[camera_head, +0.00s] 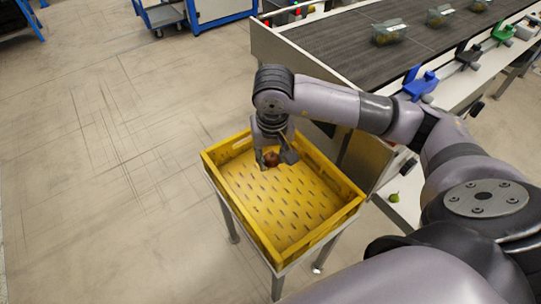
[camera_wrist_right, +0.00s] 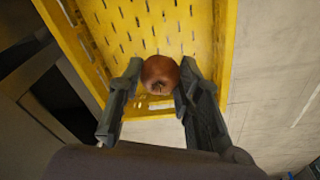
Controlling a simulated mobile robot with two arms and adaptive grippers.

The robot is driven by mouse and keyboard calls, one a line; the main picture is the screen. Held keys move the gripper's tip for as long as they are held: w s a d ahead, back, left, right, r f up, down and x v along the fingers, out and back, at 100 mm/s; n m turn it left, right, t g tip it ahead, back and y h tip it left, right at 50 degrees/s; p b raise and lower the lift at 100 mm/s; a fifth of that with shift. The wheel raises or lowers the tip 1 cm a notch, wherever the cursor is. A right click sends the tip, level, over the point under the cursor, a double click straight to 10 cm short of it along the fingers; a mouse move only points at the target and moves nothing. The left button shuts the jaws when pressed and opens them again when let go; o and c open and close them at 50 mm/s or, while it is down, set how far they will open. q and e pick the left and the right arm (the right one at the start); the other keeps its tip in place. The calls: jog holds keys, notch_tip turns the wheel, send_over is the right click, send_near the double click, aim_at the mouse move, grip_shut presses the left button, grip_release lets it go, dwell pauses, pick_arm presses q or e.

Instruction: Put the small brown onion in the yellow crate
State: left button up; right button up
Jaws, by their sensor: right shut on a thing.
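The small brown onion (camera_head: 271,159) is held between the fingers of my right gripper (camera_head: 274,157), which is shut on it. In the right wrist view the onion (camera_wrist_right: 160,75) sits between the two fingertips of the gripper (camera_wrist_right: 159,80), with the crate behind it. The yellow crate (camera_head: 296,262) stands on a metal-legged stand, and its slotted floor looks empty. The gripper and onion are over the crate's far end; the exact height above the floor is hard to tell. The crate also fills the back of the right wrist view (camera_wrist_right: 222,40). My left gripper is not in view.
A dark conveyor belt (camera_head: 345,45) runs behind the crate at the upper right, carrying several clear boxes (camera_head: 389,32). A blue clamp-like part (camera_head: 420,84) is on its near edge. A small green item (camera_head: 394,197) lies right of the crate. Open floor is at left.

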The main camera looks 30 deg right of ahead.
jog(key=shift+w+d+r+m, duration=0.1)
jog(key=shift+w+r+m, duration=0.2)
jog(key=shift+w+r, duration=0.35)
jog(key=shift+w, duration=0.1)
notch_tip(320, 180, down, 6)
send_over(270, 195)
notch_tip(270, 195, down, 8)
jog(key=shift+f, duration=2.6)
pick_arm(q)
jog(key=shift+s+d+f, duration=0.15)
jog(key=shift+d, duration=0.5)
